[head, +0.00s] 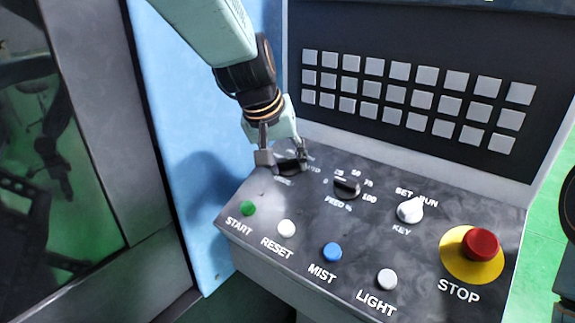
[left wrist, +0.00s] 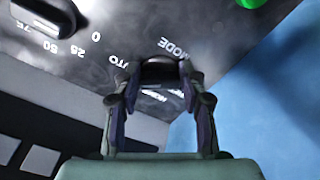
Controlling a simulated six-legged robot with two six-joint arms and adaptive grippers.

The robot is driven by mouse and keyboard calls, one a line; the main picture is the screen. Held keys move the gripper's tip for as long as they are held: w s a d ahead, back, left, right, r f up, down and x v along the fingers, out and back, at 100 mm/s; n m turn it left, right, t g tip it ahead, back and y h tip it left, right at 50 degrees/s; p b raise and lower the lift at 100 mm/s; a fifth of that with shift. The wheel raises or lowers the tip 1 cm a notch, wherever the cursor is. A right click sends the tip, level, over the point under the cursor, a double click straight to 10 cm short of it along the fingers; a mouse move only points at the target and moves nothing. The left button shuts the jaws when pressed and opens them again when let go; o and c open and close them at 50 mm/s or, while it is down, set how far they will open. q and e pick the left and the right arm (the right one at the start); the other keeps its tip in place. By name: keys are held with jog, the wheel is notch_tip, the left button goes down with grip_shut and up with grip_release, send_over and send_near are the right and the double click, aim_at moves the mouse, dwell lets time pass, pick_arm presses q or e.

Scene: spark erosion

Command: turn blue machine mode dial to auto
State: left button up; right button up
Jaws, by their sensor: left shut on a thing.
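The mode dial (head: 290,167) is a black knob at the far left corner of the dark control panel. In the left wrist view the dial (left wrist: 160,71) sits between my fingertips, beside the lettering MODE and a partly covered AUTO. My left gripper (head: 283,158) is shut on the dial, with a finger on each side; the fingers also show in the left wrist view (left wrist: 158,82). The fingers and arm hide parts of the dial's labels, so I cannot tell which setting it points to. My right gripper is not in view.
The black feed dial (head: 346,188) and the white key switch (head: 410,209) stand right of the mode dial. Push buttons line the front, including green START (head: 248,208) and red STOP (head: 481,245). A grey keypad (head: 415,98) rises behind. A blue wall (head: 180,150) borders the left.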

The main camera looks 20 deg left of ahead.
pick_arm(q)
jog(key=shift+w+a+r+m+b, duration=0.1)
jog(key=shift+r+m+b, duration=0.1)
jog(key=shift+m, duration=0.35)
jog(key=shift+w+r+m+b, duration=0.1)
jog(key=shift+m+b, duration=0.1)
jog(key=shift+m, duration=0.35)
jog(key=o, duration=1.1)
jog(key=shift+s+f, duration=0.15)
jog(key=shift+o, duration=0.2)
jog(key=v, duration=0.7)
